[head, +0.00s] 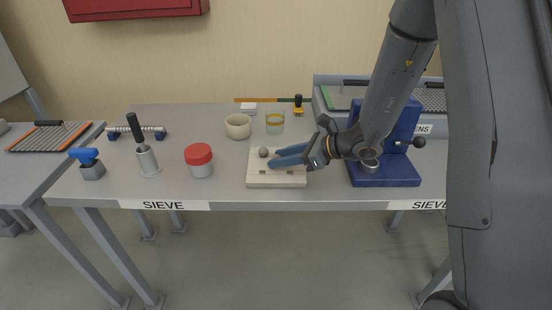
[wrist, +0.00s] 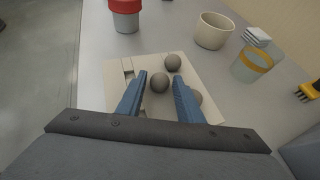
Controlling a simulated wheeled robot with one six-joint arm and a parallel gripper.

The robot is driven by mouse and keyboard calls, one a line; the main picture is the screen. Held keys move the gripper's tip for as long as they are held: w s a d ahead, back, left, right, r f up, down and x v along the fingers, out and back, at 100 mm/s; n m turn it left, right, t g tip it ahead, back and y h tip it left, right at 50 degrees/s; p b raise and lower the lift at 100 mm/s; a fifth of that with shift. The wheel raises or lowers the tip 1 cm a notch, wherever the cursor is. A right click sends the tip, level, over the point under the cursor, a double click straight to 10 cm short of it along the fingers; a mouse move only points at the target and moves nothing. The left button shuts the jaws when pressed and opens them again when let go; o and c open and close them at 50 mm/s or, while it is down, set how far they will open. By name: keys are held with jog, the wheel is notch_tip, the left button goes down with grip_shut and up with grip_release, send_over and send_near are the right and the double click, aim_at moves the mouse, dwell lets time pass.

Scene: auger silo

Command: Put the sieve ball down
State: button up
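Several grey balls sit on a cream board on the table. One ball (wrist: 159,82) lies between my fingertips in the wrist view, with a gap showing on each side. A second ball (wrist: 173,62) is just beyond the fingertips. A third ball (wrist: 197,97) is partly hidden behind the right finger. My gripper (wrist: 158,77) is open, its blue fingers low over the board (wrist: 118,95). In the head view the gripper (head: 278,157) reaches in from the right over the board (head: 262,180). Only one ball (head: 264,152) shows clearly there, left of the fingers. I cannot tell which is the sieve ball.
A red-lidded jar (head: 200,161) stands left of the board. A cream cup (head: 238,126) and a yellow-banded glass (head: 275,123) stand behind it. A blue press (head: 385,178) stands to the right. The front table strip left of the board is clear.

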grip_shut()
